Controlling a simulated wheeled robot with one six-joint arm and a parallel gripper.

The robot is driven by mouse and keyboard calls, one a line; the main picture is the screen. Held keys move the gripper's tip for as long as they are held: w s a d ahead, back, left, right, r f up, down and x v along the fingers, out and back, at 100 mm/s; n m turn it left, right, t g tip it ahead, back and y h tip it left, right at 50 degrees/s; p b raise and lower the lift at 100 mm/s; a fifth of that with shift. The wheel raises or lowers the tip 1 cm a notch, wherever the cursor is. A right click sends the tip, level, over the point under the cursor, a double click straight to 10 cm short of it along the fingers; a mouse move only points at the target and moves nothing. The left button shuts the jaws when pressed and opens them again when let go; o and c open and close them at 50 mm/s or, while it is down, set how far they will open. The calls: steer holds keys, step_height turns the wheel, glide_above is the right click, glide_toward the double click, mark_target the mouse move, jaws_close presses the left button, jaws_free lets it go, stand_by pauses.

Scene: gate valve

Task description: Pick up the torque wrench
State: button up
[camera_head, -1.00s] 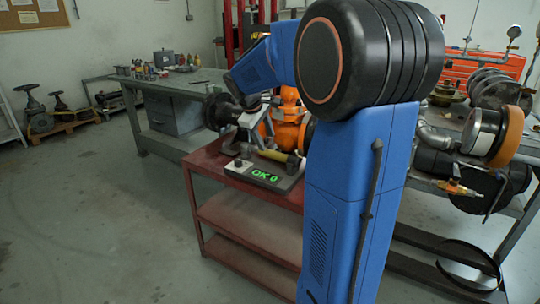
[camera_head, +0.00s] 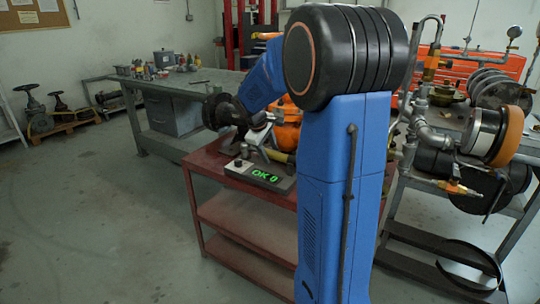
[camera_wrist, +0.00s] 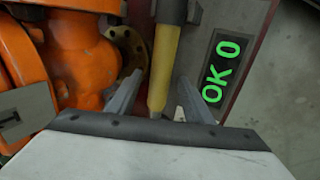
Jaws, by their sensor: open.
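The torque wrench has a yellow handle (camera_wrist: 165,65) with a dark end at the top edge of the wrist view. My gripper (camera_wrist: 160,80) is open, with one grey finger on each side of the yellow handle. Whether the fingers touch it I cannot tell. In the head view my gripper (camera_head: 257,146) is over the red cart, behind a grey box with a green "OK 0" display (camera_head: 262,177). The display (camera_wrist: 220,70) is right of the handle in the wrist view.
An orange valve body (camera_wrist: 85,60) stands close to the left of the handle in the wrist view. The red cart (camera_head: 240,216) carries these things. A grey bench (camera_head: 160,88) is behind left; a pipework table is at right. Open floor lies front left.

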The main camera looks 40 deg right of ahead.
jaws_close()
steer(key=shift+r, duration=0.1)
